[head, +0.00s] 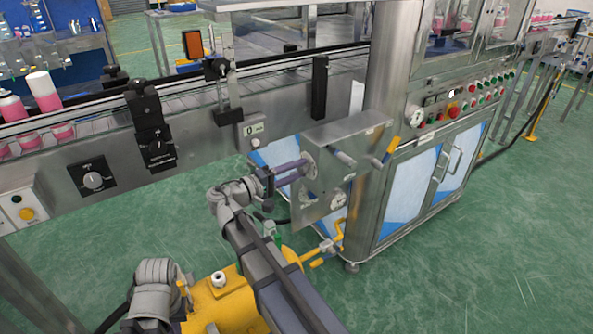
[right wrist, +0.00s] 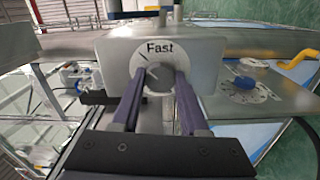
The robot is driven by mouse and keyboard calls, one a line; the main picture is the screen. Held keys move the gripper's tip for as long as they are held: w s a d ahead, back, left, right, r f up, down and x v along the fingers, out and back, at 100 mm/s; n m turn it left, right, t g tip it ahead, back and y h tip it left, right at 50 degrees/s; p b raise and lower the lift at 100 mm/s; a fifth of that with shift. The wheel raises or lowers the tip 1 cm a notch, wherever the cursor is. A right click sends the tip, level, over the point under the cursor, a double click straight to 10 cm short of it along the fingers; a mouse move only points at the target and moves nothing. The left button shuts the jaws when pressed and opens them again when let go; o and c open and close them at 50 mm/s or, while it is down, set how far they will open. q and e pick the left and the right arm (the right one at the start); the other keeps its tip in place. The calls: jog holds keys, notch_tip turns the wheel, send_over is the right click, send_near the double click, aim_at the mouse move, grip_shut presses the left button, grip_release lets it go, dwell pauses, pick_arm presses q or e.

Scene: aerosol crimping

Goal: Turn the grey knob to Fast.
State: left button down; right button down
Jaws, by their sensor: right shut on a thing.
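The grey knob (right wrist: 158,78) sits on a round white dial marked "Fast" (right wrist: 159,48) on a metal box front. A short dark line on the dial lies up and left of the knob, below and left of the word. My right gripper (right wrist: 156,84) has its two purple fingers on either side of the knob, shut on it. In the head view my right gripper (head: 300,170) reaches the face of the metal box (head: 350,130) under the conveyor. The fingers partly hide the knob there. My left gripper is not in view.
Pink cans (head: 43,91) stand on the conveyor at the far left.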

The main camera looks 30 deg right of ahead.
dwell(0.5)
jog(key=shift+c, duration=2.1)
grip_release()
jog(key=a, duration=0.7)
jog(key=shift+s+a, duration=0.3)
jog(key=shift+a, duration=0.1)
